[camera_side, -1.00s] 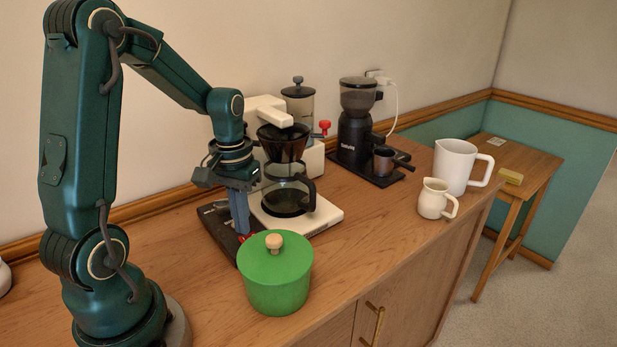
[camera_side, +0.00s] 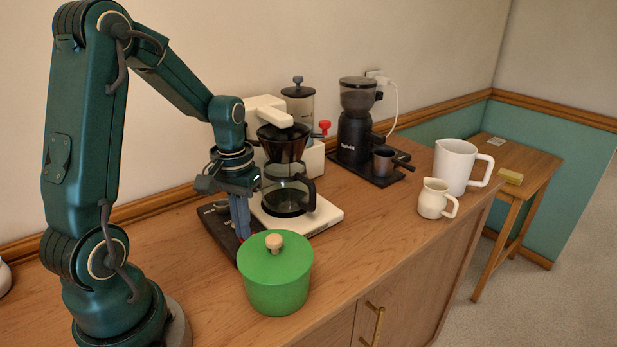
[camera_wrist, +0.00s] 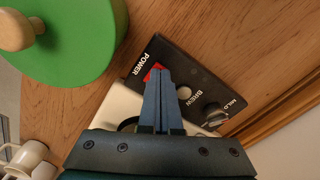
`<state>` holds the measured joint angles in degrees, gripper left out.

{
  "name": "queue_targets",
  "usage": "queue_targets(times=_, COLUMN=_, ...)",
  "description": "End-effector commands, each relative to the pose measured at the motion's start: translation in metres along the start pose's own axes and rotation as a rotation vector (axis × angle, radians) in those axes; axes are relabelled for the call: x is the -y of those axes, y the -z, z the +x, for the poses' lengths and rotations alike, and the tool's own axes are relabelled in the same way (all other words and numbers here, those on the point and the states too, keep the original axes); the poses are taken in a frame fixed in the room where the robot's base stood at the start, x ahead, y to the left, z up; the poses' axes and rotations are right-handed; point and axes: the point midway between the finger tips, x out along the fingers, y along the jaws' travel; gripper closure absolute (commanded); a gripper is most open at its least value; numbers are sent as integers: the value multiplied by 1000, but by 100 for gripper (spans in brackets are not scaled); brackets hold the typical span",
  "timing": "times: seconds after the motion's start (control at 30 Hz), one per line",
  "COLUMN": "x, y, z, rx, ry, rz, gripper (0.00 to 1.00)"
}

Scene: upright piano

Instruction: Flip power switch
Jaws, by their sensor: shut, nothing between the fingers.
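The black control panel (camera_wrist: 183,64) of the coffee maker carries the labels POWER, BREW and MILD. The red power switch (camera_wrist: 153,72) sits beside the POWER label in the wrist view, partly hidden by my fingertips. My gripper (camera_wrist: 159,72) is shut and empty, its blue fingers pointing down at the switch. I cannot tell whether the tips touch it. In the side view my gripper (camera_side: 243,236) is low over the panel (camera_side: 217,222), behind the green pot, and the switch is mostly hidden. The coffee maker (camera_side: 326,218) has a white base with a glass carafe (camera_side: 287,200).
A green lidded pot (camera_side: 275,280) stands close in front of the panel. A grinder (camera_side: 356,130), a white jug (camera_side: 455,165) and a small cream pitcher (camera_side: 432,200) stand to the right. The counter (camera_side: 370,235) is clear in the middle right.

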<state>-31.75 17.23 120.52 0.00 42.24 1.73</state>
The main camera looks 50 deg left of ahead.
Motion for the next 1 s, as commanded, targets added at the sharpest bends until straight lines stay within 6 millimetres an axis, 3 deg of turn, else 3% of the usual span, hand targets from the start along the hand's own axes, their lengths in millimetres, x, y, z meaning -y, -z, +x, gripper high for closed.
queue_targets(times=0.47, x=0, y=0, z=3, rx=-1, ry=0, rz=0, gripper=100)
queue_targets(times=1.0, x=0, y=1, z=-37, rx=-4, ry=0, rz=0, gripper=100)
